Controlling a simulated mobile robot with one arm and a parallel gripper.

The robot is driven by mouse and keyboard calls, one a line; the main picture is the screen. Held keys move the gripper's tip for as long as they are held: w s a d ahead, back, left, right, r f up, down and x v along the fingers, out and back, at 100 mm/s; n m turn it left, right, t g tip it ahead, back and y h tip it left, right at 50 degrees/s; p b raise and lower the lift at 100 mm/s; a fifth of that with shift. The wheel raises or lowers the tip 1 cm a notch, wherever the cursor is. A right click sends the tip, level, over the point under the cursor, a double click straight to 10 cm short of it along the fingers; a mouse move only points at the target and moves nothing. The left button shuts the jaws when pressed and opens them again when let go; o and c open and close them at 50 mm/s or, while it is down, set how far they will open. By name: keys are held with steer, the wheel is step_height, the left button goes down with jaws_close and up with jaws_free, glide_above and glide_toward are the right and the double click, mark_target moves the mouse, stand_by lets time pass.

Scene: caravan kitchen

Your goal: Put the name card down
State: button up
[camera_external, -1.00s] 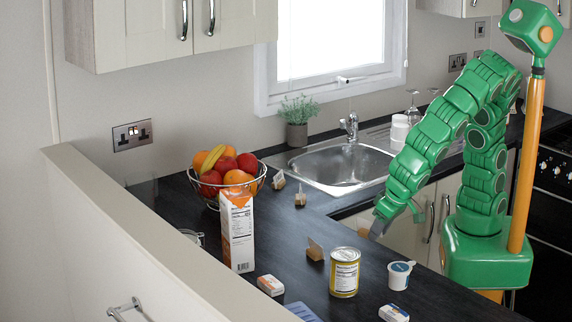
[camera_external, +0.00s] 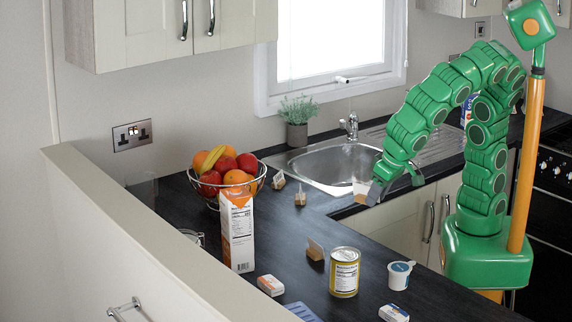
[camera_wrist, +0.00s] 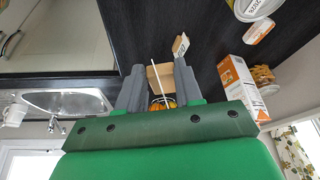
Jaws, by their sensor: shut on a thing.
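My gripper (camera_external: 376,192) is shut on a name card (camera_external: 361,190), a white card in a small wooden block, near the counter's edge in front of the sink. In the wrist view the card's wooden block (camera_wrist: 160,74) sits between the two grey fingers of my gripper (camera_wrist: 160,88), and the white card shows edge-on. Whether the block touches the counter is not clear. Other name cards stand on the dark counter (camera_external: 275,235): one in the front middle (camera_external: 315,251) and two by the fruit bowl, one (camera_external: 279,180) nearer it than the other (camera_external: 300,195).
A fruit bowl (camera_external: 228,178), a carton (camera_external: 238,232), a tin (camera_external: 344,272), a white cup (camera_external: 399,275) and small boxes (camera_external: 271,285) stand on the counter. The sink (camera_external: 335,165) lies behind. Dark counter between the cards and the sink-side edge is clear.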

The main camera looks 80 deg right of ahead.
steer(key=w+d+n+y, duration=0.2)
steer(key=w+d+n, duration=0.2)
steer(key=w+d, duration=1.95)
steer(key=w+d+n, duration=0.1)
steer(key=w+d, duration=0.1)
steer(key=d, duration=1.4)
steer(key=w+d+n, duration=0.1)
steer(key=w+d, duration=0.1)
steer(key=d, duration=1.4)
steer(key=w+d+f, duration=0.1)
steer(key=w+f, duration=0.3)
steer(key=w+d+f, duration=0.1)
steer(key=w+f, duration=0.3)
steer(key=w+d+f, duration=0.2)
steer(key=w+f, duration=0.1)
steer(key=f, duration=0.2)
steer(key=shift+w, duration=0.4)
steer(key=shift+w+d+f, duration=0.25)
steer(key=shift+w+f, duration=0.6)
steer(key=shift+f, duration=0.2)
steer(key=shift+f+t, duration=0.3)
steer(key=shift+f, duration=1.2)
